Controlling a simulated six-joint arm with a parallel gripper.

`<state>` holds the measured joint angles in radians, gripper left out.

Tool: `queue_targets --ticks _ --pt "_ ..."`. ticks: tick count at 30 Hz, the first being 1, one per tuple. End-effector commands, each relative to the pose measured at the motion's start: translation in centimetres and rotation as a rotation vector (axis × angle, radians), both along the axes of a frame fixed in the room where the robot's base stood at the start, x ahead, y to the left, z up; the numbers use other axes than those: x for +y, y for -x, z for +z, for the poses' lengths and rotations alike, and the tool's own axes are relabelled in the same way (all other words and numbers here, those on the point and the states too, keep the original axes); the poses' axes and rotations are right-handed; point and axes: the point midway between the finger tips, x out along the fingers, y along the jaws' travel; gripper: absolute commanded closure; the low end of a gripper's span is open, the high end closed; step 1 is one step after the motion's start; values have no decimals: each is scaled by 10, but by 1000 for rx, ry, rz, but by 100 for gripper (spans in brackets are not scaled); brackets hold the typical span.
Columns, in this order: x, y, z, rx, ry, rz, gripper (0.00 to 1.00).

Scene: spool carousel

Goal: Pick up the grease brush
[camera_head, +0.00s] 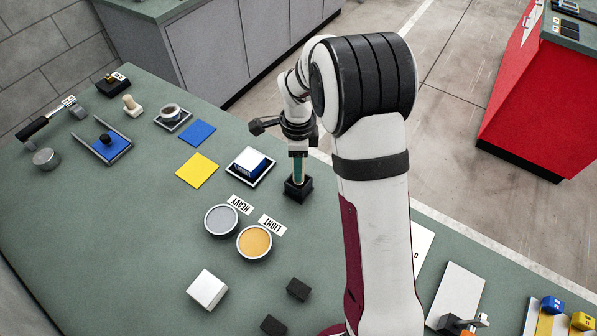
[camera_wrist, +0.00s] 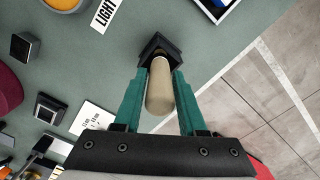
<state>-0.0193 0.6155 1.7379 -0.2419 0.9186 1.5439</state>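The grease brush shows in the wrist view as a pale tan, rounded handle (camera_wrist: 160,92) standing in a small black square holder (camera_wrist: 153,46). In the head view the holder (camera_head: 298,190) stands near the bench's far right edge. My gripper (camera_wrist: 161,74) points down over it, its two green fingers on either side of the handle. The fingers are very close to the handle; I cannot tell whether they touch it. In the head view the gripper (camera_head: 298,174) hides the handle. The bristle end is hidden in the holder.
Grey (camera_head: 221,220) and orange (camera_head: 254,242) pots, labelled HEAVY and LIGHT, stand nearer. A white block (camera_head: 207,289) and two black blocks (camera_head: 298,289) lie in front. The bench's left middle is clear.

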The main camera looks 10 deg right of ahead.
Motion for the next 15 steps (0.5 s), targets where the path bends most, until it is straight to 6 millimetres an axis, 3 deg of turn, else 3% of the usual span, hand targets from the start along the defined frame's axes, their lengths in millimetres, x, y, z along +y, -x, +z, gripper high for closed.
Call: queue_targets --ticks 1,6,15 --pt "0 0 0 0 0 0 70" --pt "0 0 0 0 0 0 100" --pt "0 0 1 -1 0 0 100"
